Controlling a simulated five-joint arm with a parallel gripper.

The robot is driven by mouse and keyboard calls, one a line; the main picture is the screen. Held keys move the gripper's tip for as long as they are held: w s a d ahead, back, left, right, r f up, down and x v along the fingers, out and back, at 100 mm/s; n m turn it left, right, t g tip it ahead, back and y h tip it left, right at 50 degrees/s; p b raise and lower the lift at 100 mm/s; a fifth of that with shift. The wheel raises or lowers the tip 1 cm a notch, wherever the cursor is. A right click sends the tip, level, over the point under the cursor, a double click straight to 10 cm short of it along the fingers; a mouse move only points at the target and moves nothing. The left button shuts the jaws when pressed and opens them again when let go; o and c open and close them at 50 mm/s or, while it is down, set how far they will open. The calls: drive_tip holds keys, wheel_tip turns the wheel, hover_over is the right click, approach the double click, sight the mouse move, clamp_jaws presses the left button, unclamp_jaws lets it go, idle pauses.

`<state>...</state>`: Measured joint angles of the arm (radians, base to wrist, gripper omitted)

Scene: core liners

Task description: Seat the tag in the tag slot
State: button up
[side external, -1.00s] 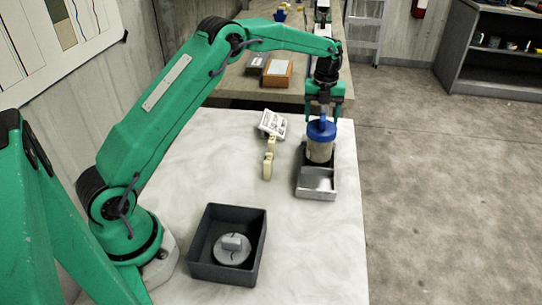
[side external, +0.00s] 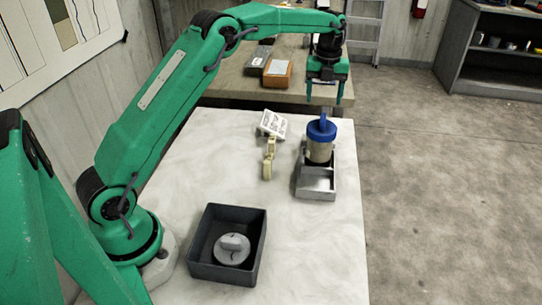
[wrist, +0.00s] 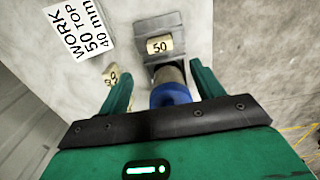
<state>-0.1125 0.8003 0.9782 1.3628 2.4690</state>
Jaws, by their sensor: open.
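A cream tag marked 50 (wrist: 159,45) lies in a dark recess at the far end of the metal tray (side external: 317,184); how deep it sits I cannot tell. The tag is hidden behind the blue-capped core liner (side external: 320,150) in the side view. The liner stands upright in the tray, and its blue cap (wrist: 171,95) shows between my fingers in the wrist view. My gripper (side external: 323,103) is open and empty, above and behind the cap, apart from it.
Cream tags (side external: 268,165) stand on the white table left of the tray. A card reading WORK 50 TOP 40 mm (wrist: 78,30) is behind them. A dark box (side external: 204,272) with a grey round lidded part (side external: 232,255) is at the front. The table's right front is clear.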

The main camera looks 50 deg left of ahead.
drive_tip(key=s+d+r+n+t, duration=0.3)
drive_tip(key=s+d+r+n, duration=0.1)
drive_tip(key=s+r+n, duration=1.05)
drive_tip(key=s+d+f+n+t, duration=0.1)
drive_tip(key=s+f+n, duration=0.2)
drive_tip(key=s+n, duration=0.3)
drive_tip(key=s+d+f+n+t, duration=0.1)
drive_tip(key=s+f+n, duration=0.2)
drive_tip(key=s, duration=1.4)
drive_tip(key=shift+d+n+t, duration=0.3)
drive_tip(key=shift+d+n, duration=0.1)
drive_tip(key=shift+n, duration=1.35)
